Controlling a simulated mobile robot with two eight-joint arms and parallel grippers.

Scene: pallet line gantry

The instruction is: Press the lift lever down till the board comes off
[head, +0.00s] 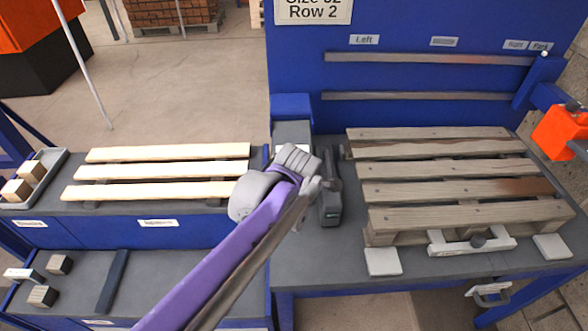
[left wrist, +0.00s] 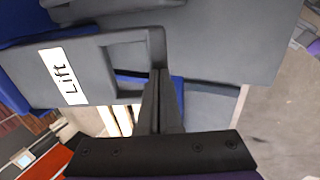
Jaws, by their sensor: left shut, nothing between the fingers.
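A wooden pallet (head: 455,190) with grey, weathered boards lies on the right bench. My left gripper (head: 303,165) is at the left of this pallet, over the gap between the benches. Its two fingers (left wrist: 158,98) are together with nothing between them. In the left wrist view, a grey plate (left wrist: 22,75) with a white "Lift" label (left wrist: 63,77) is left of the fingertips. A grey frame with a rectangular opening (left wrist: 112,43) lies just beyond them; contact is unclear. A dark grey lever-like bar (head: 330,205) stands right of the gripper in the head view. My right gripper is not in view.
A pale slatted pallet (head: 160,170) lies on the left bench. A tray (head: 55,165) of wooden blocks stands at its far left. A blue panel (head: 430,75) rises behind the right bench. An orange unit (head: 558,132) sits at the right edge. White pads (head: 382,262) lie in front.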

